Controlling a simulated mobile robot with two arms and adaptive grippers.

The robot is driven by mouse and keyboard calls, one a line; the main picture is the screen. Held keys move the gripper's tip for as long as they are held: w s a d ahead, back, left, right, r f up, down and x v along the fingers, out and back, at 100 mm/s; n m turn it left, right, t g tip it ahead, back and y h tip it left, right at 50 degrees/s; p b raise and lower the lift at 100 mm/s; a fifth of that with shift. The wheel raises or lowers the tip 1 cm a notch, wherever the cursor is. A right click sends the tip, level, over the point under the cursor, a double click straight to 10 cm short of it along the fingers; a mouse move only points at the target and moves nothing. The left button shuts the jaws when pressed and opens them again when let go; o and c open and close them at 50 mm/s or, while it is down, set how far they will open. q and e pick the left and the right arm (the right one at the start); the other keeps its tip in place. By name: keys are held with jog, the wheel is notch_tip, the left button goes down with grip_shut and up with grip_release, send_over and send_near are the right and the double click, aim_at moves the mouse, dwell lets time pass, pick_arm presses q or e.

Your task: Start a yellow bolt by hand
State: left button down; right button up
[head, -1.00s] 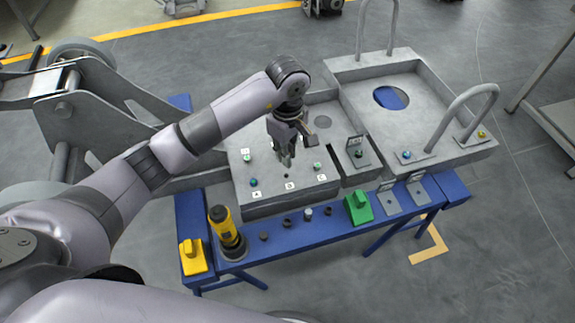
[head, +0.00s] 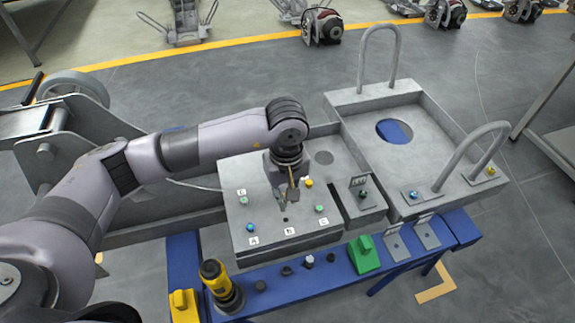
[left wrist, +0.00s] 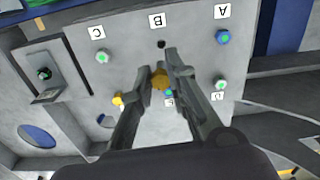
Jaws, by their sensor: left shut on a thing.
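My left gripper (head: 282,207) is over the grey plate (head: 275,246), near the empty hole at label B (head: 289,231). In the left wrist view its fingers (left wrist: 158,76) are shut on a yellow bolt (left wrist: 160,80), seen head-on. The hole at B (left wrist: 161,44) shows dark just beyond the bolt and apart from it in that view; the bolt's shank and its height above the plate are hidden. Another yellow bolt (head: 309,182) sits in the plate and shows beside the left finger in the wrist view (left wrist: 118,100). My right gripper is not in view.
Bolts sit at A (head: 250,228), C (head: 320,209) and D (left wrist: 220,83). The blue bench (head: 275,292) carries a yellow-black power tool (head: 221,285), a green block (head: 363,254) and a yellow block (head: 184,305). A grey tray with loop handles (head: 349,101) stands at right.

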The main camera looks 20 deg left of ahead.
pick_arm(q)
jog(key=shift+s+f+m, duration=0.2)
jog(key=shift+f+m, duration=0.1)
jog(key=shift+f, duration=0.35)
jog(key=f, duration=0.1)
jog(key=f+b, duration=0.1)
jog(key=f, duration=0.1)
jog(key=shift+s+d, duration=0.1)
jog(key=shift+s, duration=0.2)
jog(key=n+p, duration=0.2)
jog(key=n, duration=0.1)
jog(key=n+p, duration=0.2)
jog(key=n, duration=0.1)
jog(key=n+p, duration=0.2)
jog(key=n, duration=0.1)
jog(key=shift+w+r+n, duration=0.2)
jog(key=shift+w+n, duration=0.05)
jog(key=shift+n, duration=0.05)
jog(key=n+p, duration=0.1)
jog(key=n, duration=0.4)
jog(key=shift+w+d, duration=0.1)
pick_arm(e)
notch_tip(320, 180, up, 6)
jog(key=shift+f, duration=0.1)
pick_arm(q)
jog(key=shift+f+b, duration=0.15)
jog(key=shift+b, duration=0.2)
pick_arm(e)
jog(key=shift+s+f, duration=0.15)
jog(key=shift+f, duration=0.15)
